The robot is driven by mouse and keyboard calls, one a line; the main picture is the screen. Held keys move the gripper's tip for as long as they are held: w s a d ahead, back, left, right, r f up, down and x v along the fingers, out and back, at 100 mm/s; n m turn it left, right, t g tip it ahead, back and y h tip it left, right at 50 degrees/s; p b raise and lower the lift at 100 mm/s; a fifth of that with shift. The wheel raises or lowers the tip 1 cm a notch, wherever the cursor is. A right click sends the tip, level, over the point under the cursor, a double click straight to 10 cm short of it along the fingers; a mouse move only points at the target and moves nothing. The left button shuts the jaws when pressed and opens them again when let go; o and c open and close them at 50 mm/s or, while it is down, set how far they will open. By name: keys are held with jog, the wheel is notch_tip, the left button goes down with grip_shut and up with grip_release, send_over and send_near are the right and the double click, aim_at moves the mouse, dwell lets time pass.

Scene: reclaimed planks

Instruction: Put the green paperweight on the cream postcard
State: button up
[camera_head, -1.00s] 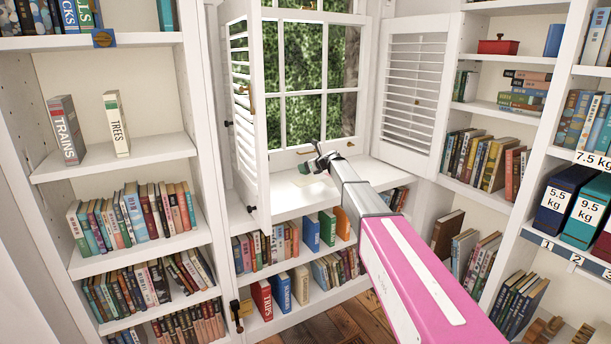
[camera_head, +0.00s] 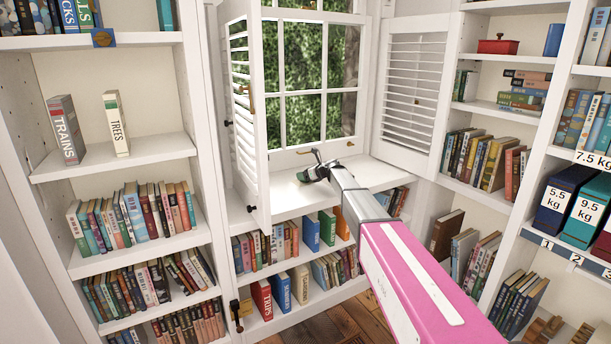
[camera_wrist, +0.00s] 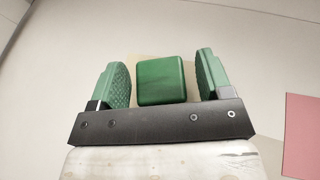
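The green paperweight (camera_wrist: 161,81) is a block with rounded edges, between the two green finger pads of my gripper (camera_wrist: 163,82) in the wrist view. A narrow gap shows on each side of it, so the fingers are open around it. The cream postcard (camera_wrist: 150,57) shows as a pale strip past the far edge of the paperweight, which covers most of it; the paperweight appears to lie on it. In the head view my gripper (camera_head: 313,171) is low over the white window seat, and the postcard cannot be made out there.
The white window seat (camera_head: 285,205) is mostly clear. A pinkish-red card (camera_wrist: 303,135) lies to the right in the wrist view. An open louvred shutter (camera_head: 243,115) stands just left of my gripper, and the window (camera_head: 308,100) is behind it. Bookshelves flank both sides.

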jog(key=shift+r, duration=0.1)
jog(key=v, duration=1.2)
